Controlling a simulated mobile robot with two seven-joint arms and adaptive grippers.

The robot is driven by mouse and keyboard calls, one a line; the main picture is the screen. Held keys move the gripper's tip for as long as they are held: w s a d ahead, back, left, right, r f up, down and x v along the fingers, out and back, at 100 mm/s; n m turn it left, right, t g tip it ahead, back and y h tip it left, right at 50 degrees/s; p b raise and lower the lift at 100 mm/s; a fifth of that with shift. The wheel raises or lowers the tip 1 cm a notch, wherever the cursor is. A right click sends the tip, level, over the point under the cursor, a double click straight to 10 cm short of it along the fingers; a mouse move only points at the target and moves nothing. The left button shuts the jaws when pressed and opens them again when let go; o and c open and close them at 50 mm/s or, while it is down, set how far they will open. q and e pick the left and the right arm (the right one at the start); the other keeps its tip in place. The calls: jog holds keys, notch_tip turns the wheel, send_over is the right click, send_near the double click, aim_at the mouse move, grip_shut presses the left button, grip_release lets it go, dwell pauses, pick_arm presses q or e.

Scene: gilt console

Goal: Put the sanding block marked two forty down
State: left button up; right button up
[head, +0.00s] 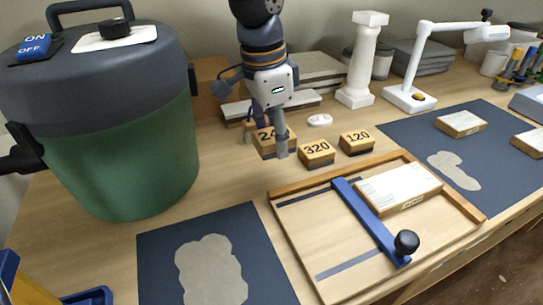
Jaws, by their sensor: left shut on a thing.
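The sanding block marked two forty (266,149) is a small wooden block with a dark number on top. Only "24" shows, as a finger covers the rest. My left gripper (267,138) comes down from above and is shut on this block, one finger on each side. I cannot tell whether the block's underside touches the table. The block marked 320 (317,154) stands just to its right, and the block marked 120 (357,142) is further right. My right gripper is not in view.
A large green and dark grey vacuum (130,140) stands at left. A wooden clamping board (300,225) with a blue bar is in front at right. Dark mats (160,255) lie at front left and right. A white pillar (362,65) and white lamp (415,97) stand behind.

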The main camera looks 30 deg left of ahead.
aim_at(272, 168)
pick_arm(q)
jog(key=f, duration=0.1)
jog(key=w+a+f, duration=0.1)
jog(key=shift+w+f, duration=0.2)
jog(key=shift+f, duration=0.2)
jog(key=f, duration=0.1)
jog(key=w+f, duration=0.1)
jog(key=f, duration=0.1)
jog(key=a+f, duration=0.1)
jog(key=shift+w+f+b, duration=0.15)
jog(key=shift+f+b, duration=0.2)
jog(key=shift+b, duration=0.05)
jog(key=shift+f, duration=0.15)
jog(key=o, duration=1.1)
notch_tip(272, 168, up, 12)
jog(key=s+p, duration=0.1)
jog(key=shift+a, duration=0.45)
jog(key=shift+s, duration=0.1)
